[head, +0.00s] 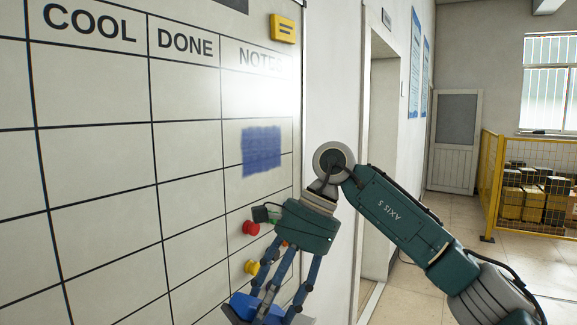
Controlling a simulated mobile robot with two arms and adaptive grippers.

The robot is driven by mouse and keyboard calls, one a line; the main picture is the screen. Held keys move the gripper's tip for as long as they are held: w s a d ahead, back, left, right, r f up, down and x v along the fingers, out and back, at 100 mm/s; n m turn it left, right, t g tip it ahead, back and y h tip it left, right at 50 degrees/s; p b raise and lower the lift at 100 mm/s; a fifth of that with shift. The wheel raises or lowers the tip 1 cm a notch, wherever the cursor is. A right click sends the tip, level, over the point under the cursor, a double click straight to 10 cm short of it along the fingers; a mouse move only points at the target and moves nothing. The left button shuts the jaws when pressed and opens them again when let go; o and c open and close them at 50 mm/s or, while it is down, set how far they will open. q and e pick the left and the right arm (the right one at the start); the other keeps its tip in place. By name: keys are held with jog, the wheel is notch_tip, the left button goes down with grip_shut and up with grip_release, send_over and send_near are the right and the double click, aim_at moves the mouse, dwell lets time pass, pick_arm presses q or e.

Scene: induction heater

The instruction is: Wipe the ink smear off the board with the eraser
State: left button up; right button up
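The white board (95,185) fills the left of the head view, with a ruled grid and the headings COOL, DONE and NOTES. The blue ink smear (261,150) is a roughly square patch in the NOTES column. My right gripper (272,312) comes in from the right and points down in front of the board, below the smear. Its fingers are around a blue block, which looks like the eraser (243,306), at the bottom edge of the view. The block's lower part is cut off, and its contact with the fingertips is partly hidden. My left gripper is not in view.
Red (250,228) and yellow (251,267) round magnets sit on the board beside my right gripper. A yellow rectangular piece (283,28) is at the top right. A doorway, a yellow fence (489,180) and stacked boxes (535,195) stand farther right.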

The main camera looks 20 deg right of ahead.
jog(key=w+d+r+m+t+y+p, duration=0.1)
jog(key=w+d+r+m+t, duration=0.15)
jog(key=r+m+t, duration=0.35)
jog(key=w+d+r+m+t+y, duration=0.1)
jog(key=w+d+r+m+t, duration=0.2)
jog(key=r, duration=0.5)
jog(key=w+d+r+m+t+y+p, duration=0.1)
jog(key=w+r+m+t+y, duration=0.15)
jog(key=w+r+m, duration=0.4)
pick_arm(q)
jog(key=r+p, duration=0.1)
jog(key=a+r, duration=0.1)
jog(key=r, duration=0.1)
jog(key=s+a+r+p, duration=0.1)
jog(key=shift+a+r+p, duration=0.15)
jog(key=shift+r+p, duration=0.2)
pick_arm(e)
jog(key=shift+n+t+h, duration=0.45)
jog(key=shift+n, duration=0.2)
jog(key=a, duration=0.1)
jog(key=w+a, duration=0.1)
jog(key=w+a+r, duration=0.1)
jog(key=shift+a+r, duration=0.1)
jog(key=shift+a, duration=0.15)
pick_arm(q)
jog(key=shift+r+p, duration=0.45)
pick_arm(e)
jog(key=shift+w+a, duration=0.6)
jog(key=shift+w, duration=0.1)
jog(key=shift+d, duration=0.1)
